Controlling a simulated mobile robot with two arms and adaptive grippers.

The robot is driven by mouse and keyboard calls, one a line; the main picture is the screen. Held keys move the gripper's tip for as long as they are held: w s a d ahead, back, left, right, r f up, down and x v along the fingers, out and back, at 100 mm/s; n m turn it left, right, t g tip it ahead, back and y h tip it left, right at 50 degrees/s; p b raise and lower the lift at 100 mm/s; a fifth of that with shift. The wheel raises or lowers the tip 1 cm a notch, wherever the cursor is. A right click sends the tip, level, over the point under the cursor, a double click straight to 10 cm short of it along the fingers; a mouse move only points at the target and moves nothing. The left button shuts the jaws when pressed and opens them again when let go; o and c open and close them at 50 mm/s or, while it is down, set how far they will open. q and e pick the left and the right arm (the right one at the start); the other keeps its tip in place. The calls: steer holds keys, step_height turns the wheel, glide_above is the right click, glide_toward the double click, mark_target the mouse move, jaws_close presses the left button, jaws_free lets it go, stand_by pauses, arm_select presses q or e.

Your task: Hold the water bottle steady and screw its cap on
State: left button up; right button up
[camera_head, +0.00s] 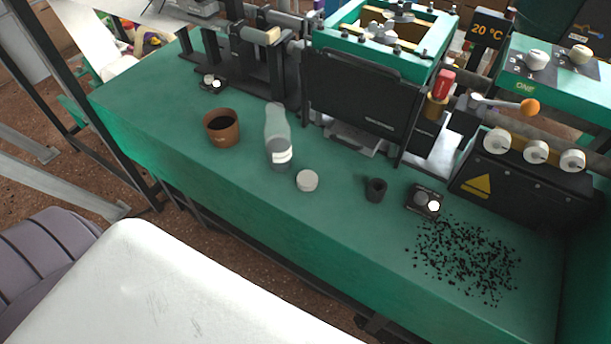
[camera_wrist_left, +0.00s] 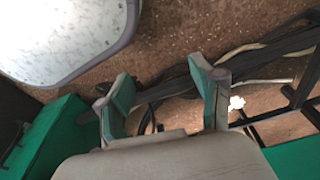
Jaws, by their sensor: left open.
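The water bottle (camera_head: 278,140) stands upright on the green bench in the head view. It is pale and translucent above, with a darker lower part and a white band. A round whitish cap (camera_head: 307,180) lies on the bench just right of and nearer than the bottle, apart from it. My left gripper (camera_wrist_left: 166,88) shows in the left wrist view with its two fingers wide apart and nothing between them. It is over the floor and cables beside the bench, and neither bottle nor cap shows there. Neither gripper is in the head view.
A brown cup (camera_head: 222,128) stands left of the bottle. A small dark cup (camera_head: 376,190) and a black button box (camera_head: 424,201) sit to the right, near scattered black bits (camera_head: 465,262). A machine (camera_head: 362,90) stands behind. The bench's left front is clear.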

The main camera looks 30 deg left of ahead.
mark_target(300, 180)
arm_select(q)
steer(key=w+d+r+m+t+h, duration=0.1)
steer(key=w+r, duration=0.4)
steer(key=r, duration=0.7)
steer(key=w+d+r+m+t, duration=0.1)
steer(key=w+r, duration=0.5)
steer(key=r, duration=0.7)
steer(key=w+d+r+m+t+h, duration=0.1)
steer(key=w+r, duration=0.5)
steer(key=r, duration=0.7)
steer(key=shift+w+d+m+h+p, duration=0.2)
steer(key=shift+d+m+h+p, duration=0.1)
steer(key=shift+d, duration=0.45)
steer(key=shift+m, duration=0.8)
steer(key=w+r, duration=0.1)
steer(key=w+a+r, duration=0.1)
steer(key=w+r, duration=0.1)
steer(key=w+a+r, duration=0.1)
steer(key=w, duration=0.1)
steer(key=shift+a+r, duration=0.15)
steer(key=shift+r, duration=0.25)
steer(key=w+a+r+n+g, duration=0.1)
steer(key=w+a+r, duration=0.2)
steer(key=a+r, duration=0.3)
steer(key=shift+w+a+r, duration=0.2)
steer(key=shift+w+a, duration=0.15)
steer(key=shift+a, duration=0.3)
steer(key=shift+f, duration=0.1)
